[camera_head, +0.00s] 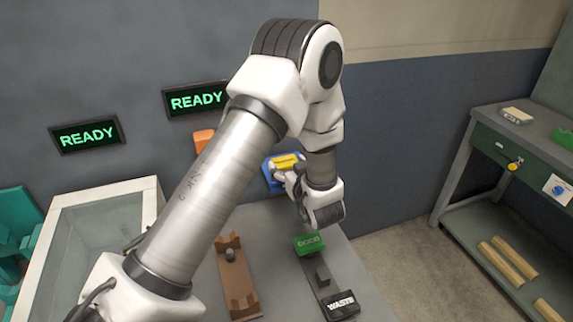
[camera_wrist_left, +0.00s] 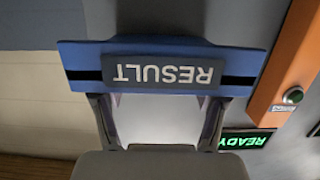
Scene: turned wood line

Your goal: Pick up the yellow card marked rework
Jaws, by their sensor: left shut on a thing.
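The yellow card (camera_head: 287,160) shows at the blue holder (camera_head: 270,176) by the back wall in the head view. Its marking is too small to read there. In the left wrist view the blue holder (camera_wrist_left: 85,64) carries a dark plate (camera_wrist_left: 164,72) reading RESULT, upside down. My right gripper is not in view.
A grey table (camera_head: 285,290) bears a wooden cradle (camera_head: 236,275), a green block (camera_head: 309,243) and a black WASTE block (camera_head: 341,305). An orange unit (camera_head: 203,141) is left of the holder. A green bench (camera_head: 480,138) with wooden rods below stands right, across clear floor.

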